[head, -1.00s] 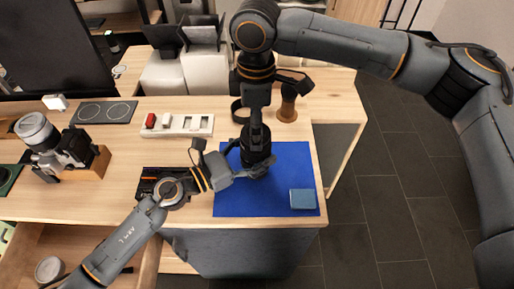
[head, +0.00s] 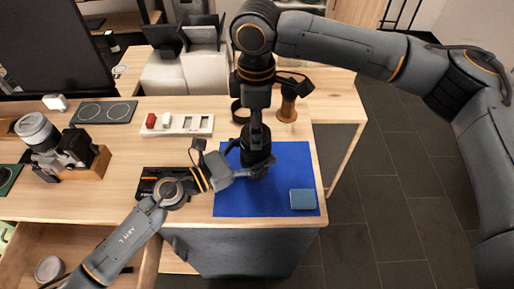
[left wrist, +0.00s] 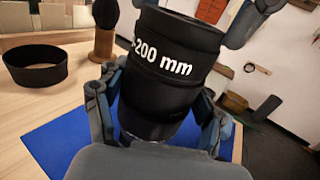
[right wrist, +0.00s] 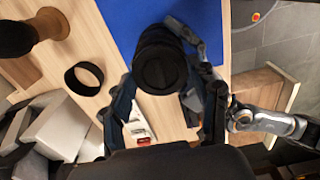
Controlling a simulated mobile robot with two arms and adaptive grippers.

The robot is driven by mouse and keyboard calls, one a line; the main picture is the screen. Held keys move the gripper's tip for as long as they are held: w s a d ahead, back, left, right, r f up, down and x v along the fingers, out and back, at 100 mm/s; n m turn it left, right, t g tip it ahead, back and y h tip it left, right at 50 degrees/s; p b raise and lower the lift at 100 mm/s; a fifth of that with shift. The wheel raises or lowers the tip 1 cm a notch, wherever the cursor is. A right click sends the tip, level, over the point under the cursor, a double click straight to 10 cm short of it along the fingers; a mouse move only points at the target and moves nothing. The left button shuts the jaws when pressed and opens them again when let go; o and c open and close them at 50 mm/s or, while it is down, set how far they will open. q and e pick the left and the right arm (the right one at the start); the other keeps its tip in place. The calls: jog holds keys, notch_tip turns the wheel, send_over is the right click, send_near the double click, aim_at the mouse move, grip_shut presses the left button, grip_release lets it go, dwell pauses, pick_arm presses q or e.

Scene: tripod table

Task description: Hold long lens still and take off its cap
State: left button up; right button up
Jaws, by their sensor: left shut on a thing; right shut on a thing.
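The long lens (head: 257,158) is black and stands roughly upright over the blue mat (head: 232,200). In the left wrist view its barrel (left wrist: 165,85) shows white "200 mm" lettering. My left gripper (head: 256,171) is shut on the lens low on its barrel, from the left side. My right gripper (head: 256,132) comes from above and is shut at the lens's top end. The right wrist view shows the dark round cap (right wrist: 158,68) at that end, near the right fingers. The exact finger contact and any gap between cap and barrel cannot be made out.
A blue box (head: 302,199) lies at the mat's front right. A black ring (head: 240,112) and a brown wooden piece (head: 288,108) stand behind the lens. A black tray (head: 160,181), a white holder (head: 178,124) and a camera (head: 68,150) are to the left.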

jog(key=shift+r, duration=0.7)
jog(key=shift+r, duration=2.4)
pick_arm(q)
jog(key=o, duration=1.8)
jog(key=v, duration=1.2)
jog(key=shift+a, duration=0.1)
